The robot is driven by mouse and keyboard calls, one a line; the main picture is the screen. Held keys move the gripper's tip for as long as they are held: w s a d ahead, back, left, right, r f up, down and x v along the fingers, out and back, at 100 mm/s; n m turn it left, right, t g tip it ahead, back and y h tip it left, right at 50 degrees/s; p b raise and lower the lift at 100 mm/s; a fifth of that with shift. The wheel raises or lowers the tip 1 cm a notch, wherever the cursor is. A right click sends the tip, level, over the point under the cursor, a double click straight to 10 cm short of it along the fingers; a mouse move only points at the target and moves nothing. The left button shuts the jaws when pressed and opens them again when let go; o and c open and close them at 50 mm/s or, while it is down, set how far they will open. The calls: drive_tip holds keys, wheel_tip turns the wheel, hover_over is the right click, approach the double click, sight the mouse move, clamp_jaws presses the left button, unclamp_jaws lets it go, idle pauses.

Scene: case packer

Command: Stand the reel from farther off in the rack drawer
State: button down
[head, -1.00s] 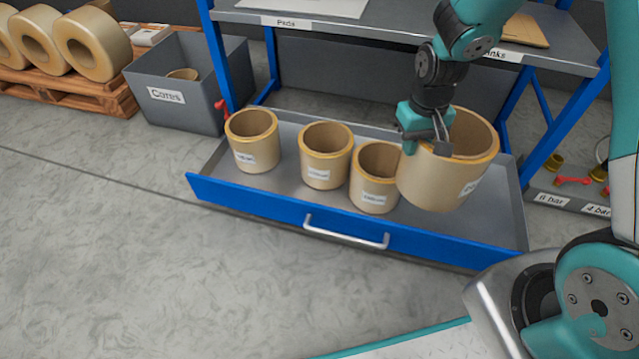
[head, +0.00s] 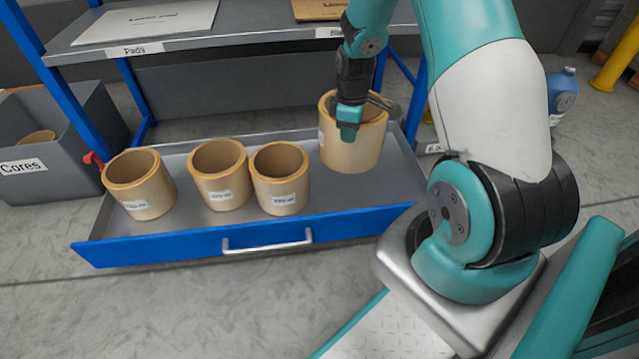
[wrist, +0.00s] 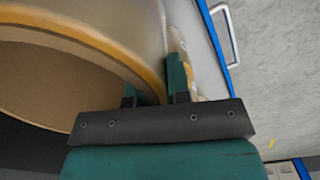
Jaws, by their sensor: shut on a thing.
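The held reel (head: 355,150) is a tan, hollow cylinder, upright at the right rear of the open drawer (head: 180,245). I cannot tell whether its base touches the drawer floor. My gripper (head: 362,108) is shut on the reel's wall at the rim. In the wrist view, the fingers (wrist: 153,92) straddle the wall of the reel (wrist: 135,68), one inside and one outside. Three other labelled reels stand upright in the drawer: left (head: 143,190), middle (head: 222,178) and right (head: 281,182). A gap separates the held reel from them.
The rack shelf (head: 250,22) is above the drawer's rear, with pads and a brown sheet on it. A grey Cores bin (head: 88,115) stands left of the rack. A blue bottle (head: 562,92) stands on the floor at right. Bare drawer floor (head: 350,195) lies in front of the held reel.

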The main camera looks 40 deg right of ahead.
wheel_tip(320, 180, down, 19)
drive_tip(key=b, duration=0.9)
drive_tip(key=shift+f, duration=0.1)
drive_tip(key=c, duration=1.5)
unclamp_jaws()
drive_tip(key=shift+f, duration=0.15)
drive_tip(key=o, duration=0.4)
